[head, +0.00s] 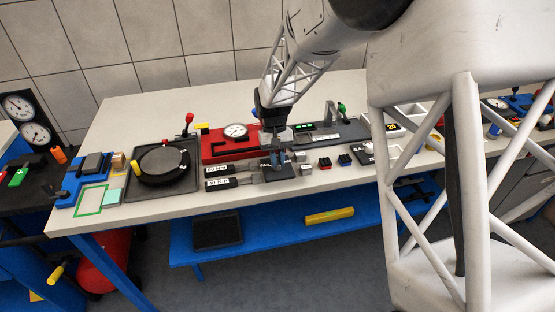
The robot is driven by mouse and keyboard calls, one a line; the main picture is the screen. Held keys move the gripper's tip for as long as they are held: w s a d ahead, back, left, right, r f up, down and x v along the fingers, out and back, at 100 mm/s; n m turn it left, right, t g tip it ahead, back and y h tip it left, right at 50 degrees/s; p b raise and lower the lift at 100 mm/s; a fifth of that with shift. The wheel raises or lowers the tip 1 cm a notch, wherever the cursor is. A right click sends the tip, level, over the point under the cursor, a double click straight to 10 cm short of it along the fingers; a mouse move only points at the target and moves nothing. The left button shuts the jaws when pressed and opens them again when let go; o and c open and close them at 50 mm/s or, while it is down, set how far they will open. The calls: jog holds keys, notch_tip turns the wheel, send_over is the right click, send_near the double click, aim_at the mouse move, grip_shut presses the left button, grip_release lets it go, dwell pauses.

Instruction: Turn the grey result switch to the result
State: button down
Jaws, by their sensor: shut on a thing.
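My gripper (276,159) points down at the middle of the bench, in front of the red unit and above the right ends of two labelled tools. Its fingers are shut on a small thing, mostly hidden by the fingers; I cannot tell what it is. I cannot make out the grey result switch for certain. A white panel (367,152) with dark and red marks lies to the right of the gripper, but its details are too small to read.
The red unit (222,149) with a round dial stands behind the gripper. Two labelled tools (217,170) lie left of it. Small grey blocks (301,157) and red-black blocks (345,160) stand to the right. A black round plate (164,164) is at left. The bench's back left is clear.

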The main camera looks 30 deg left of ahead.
jog(key=shift+m, duration=0.5)
jog(key=m+g+y, duration=0.1)
jog(key=m, duration=0.2)
jog(key=shift+d+m, duration=0.1)
jog(key=shift+m, duration=0.2)
jog(key=m+y, duration=0.1)
jog(key=m, duration=0.1)
jog(key=m+y, duration=0.1)
jog(key=m, duration=0.2)
jog(key=shift+y, duration=0.3)
jog(key=shift+m, duration=0.3)
jog(key=c, duration=1.1)
grip_release()
jog(key=shift+c, duration=0.2)
jog(key=shift+w+r, duration=0.1)
